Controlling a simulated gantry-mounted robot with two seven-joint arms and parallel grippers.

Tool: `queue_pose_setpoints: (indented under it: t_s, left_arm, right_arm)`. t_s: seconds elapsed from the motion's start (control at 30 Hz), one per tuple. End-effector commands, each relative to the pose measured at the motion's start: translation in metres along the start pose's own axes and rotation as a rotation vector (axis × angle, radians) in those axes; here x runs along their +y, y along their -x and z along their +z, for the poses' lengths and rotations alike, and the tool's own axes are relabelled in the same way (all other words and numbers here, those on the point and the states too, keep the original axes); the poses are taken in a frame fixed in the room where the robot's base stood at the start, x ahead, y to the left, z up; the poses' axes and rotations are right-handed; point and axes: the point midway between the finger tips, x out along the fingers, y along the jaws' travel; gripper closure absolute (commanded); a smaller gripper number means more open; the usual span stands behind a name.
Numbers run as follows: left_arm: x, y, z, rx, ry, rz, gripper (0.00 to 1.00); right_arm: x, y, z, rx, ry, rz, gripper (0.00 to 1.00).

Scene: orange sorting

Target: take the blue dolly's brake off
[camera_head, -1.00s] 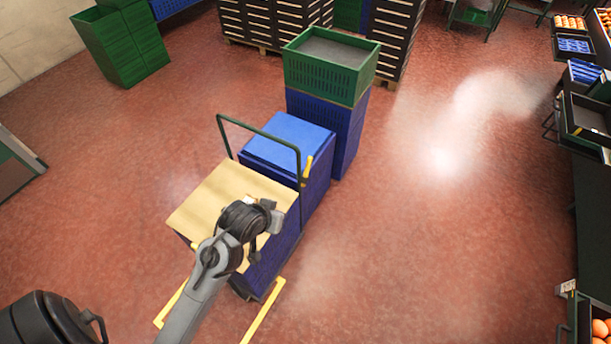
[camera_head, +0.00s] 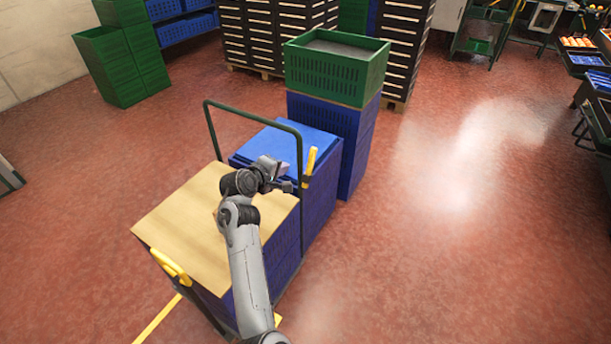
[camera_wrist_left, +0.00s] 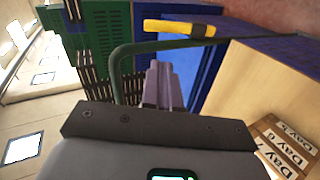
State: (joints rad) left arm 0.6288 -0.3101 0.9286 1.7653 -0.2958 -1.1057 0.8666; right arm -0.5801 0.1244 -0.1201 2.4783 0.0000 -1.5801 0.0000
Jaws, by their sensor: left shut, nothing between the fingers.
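A stack of blue crates (camera_head: 318,205) stands behind a green tubular handle frame (camera_head: 212,135). A yellow lever (camera_head: 310,162) stands upright at the frame's right post; it also shows in the left wrist view (camera_wrist_left: 180,27), lying across the top. I cannot tell which dolly is the blue one; the bases are mostly hidden. My left gripper (camera_head: 284,180) is shut and empty, just left of the lever's lower end and apart from it as far as I can tell. Its closed fingers show in the left wrist view (camera_wrist_left: 162,84), pointing toward the frame. My right gripper is out of view.
A nearer stack with a wooden top (camera_head: 185,222) lies under my left arm, with another yellow handle (camera_head: 170,265) at its left edge. A green crate (camera_head: 335,75) tops a tall blue stack behind. Red floor is clear to the right. Day labels (camera_wrist_left: 285,145) show in the wrist view.

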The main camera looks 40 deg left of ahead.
Motion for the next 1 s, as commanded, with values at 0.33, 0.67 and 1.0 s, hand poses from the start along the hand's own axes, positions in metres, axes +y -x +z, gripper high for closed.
queue_pose_setpoints:
  t_s: [0.33,0.67,1.0]
  left_arm:
    - [-0.007,-0.029,0.007,-0.019,0.103,0.043,1.00]
    - [-0.006,-0.081,0.007,-0.019,0.100,0.042,1.00]
    - [-0.004,-0.136,0.008,-0.017,0.099,0.043,1.00]
  right_arm:
    - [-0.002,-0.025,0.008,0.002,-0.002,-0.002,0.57]
    - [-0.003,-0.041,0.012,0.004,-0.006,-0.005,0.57]
    - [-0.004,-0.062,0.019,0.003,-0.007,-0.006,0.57]
